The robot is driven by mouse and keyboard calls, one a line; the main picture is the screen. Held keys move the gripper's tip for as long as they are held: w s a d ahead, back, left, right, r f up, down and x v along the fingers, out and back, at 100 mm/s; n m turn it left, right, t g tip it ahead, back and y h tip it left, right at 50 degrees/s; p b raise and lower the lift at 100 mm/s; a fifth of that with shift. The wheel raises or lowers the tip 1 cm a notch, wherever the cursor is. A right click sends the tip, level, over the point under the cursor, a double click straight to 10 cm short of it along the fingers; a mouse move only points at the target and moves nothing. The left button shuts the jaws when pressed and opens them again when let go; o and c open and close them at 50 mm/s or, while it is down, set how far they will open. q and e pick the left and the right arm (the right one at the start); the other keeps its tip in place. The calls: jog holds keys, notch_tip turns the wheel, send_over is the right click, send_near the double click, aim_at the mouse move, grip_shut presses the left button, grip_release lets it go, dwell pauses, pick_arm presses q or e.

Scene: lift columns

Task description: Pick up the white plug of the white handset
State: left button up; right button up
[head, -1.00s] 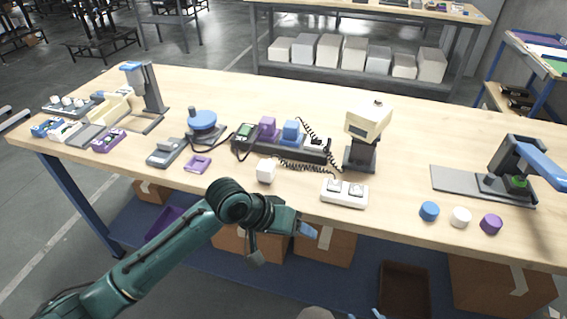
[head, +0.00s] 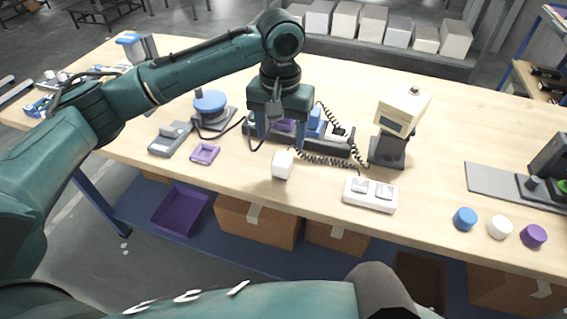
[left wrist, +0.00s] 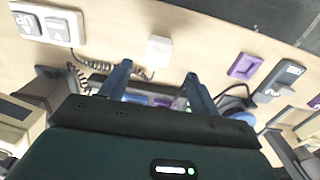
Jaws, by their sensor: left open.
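The white plug (head: 283,164) stands near the front edge of the wooden table, with a black coiled cord behind it running right. It also shows in the left wrist view (left wrist: 159,50), just beyond the fingertips. The white handset (head: 370,193), with two grey buttons, lies to its right near the edge; its "UP" button shows in the left wrist view (left wrist: 46,22). My left gripper (head: 281,130) points down above the table, behind the plug in the head view. Its fingers (left wrist: 157,72) are apart, with nothing gripped. My right gripper is not in view.
A dark rack (head: 335,147) with purple, blue and white pieces is partly hidden by my left gripper. A cream-headed device (head: 402,112) stands right of it. A purple frame (head: 205,153) lies left. Blue (head: 465,218), white (head: 499,227) and purple (head: 533,236) knobs sit at right.

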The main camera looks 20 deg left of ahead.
aim_at(282, 159)
pick_arm(q)
notch_tip(282, 159, down, 8)
jog(key=shift+d+f, duration=0.15)
jog(key=shift+f, duration=0.1)
jog(key=shift+c, duration=0.4)
jog(key=c, duration=0.9)
